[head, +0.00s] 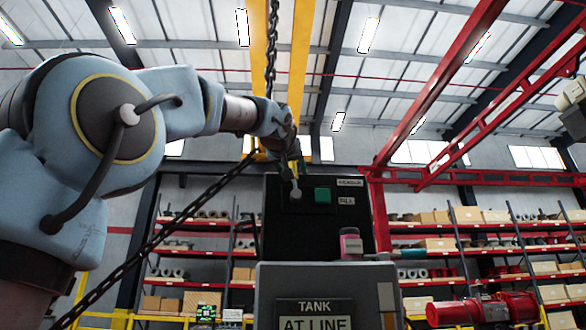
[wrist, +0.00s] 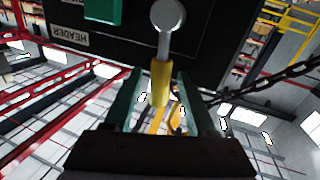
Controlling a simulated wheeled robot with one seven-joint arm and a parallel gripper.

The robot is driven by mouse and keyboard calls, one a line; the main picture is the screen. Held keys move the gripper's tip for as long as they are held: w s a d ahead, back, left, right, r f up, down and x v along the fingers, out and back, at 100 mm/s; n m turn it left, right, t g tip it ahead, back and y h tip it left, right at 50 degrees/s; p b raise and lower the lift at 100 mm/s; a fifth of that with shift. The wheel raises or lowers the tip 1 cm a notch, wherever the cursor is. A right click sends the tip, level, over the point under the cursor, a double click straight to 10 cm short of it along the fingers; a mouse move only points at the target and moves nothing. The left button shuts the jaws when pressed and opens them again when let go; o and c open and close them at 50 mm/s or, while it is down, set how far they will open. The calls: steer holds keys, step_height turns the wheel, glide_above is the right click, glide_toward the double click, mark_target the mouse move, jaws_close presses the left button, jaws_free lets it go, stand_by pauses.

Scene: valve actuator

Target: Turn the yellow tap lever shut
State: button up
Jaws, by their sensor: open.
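The tap lever has a yellow grip (wrist: 160,82) on a grey metal stem, which runs to a round metal pivot (wrist: 168,15) on the dark panel (head: 315,220). In the head view the lever (head: 295,188) stands roughly upright, with the yellow grip above the pivot. My gripper (wrist: 159,78) is open, with one teal finger on each side of the yellow grip. I cannot tell whether either finger touches it. In the head view my gripper (head: 293,160) comes down from above and partly hides the grip.
A green block (head: 322,195) and small labels (head: 349,183) sit right of the lever on the panel. A pink jar (head: 351,243) stands on a grey cabinet (head: 370,285) with a TANK sign. A dark chain (head: 165,235) runs diagonally on the left. Shelves stand behind.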

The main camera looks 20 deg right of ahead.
jaws_close()
stand_by(0.3)
stand_by(1.1)
